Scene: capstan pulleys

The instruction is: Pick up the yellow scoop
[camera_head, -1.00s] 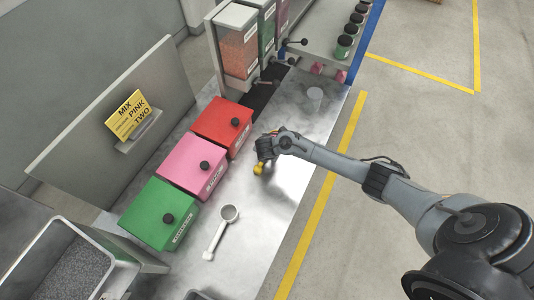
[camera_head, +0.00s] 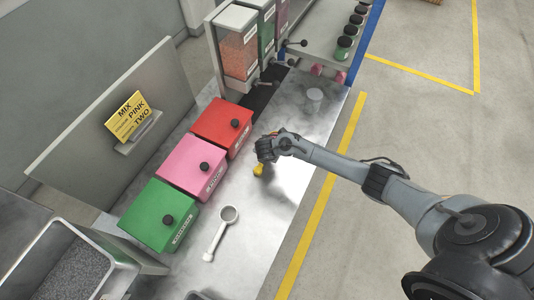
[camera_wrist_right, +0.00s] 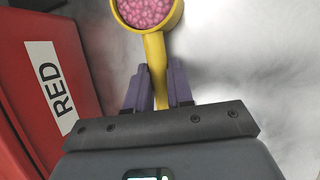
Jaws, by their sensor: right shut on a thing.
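The yellow scoop (camera_head: 258,169) is in my right gripper (camera_head: 263,158), over the metal counter next to the red and pink boxes. In the right wrist view the purple fingers of the gripper (camera_wrist_right: 157,85) are shut on the handle of the scoop (camera_wrist_right: 155,50). Its bowl points away from the gripper and is filled with pink beads (camera_wrist_right: 148,10). I cannot tell exactly how high the scoop is above the counter. My left gripper is not in view.
The red box (camera_head: 222,126), pink box (camera_head: 192,165) and green box (camera_head: 160,214) stand in a row along the counter (camera_head: 262,225). A white scoop (camera_head: 219,236) lies in front of the green box. Dispensers (camera_head: 237,45) stand at the back. A yellow sign (camera_head: 128,115) reads "MIX PINK TWO".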

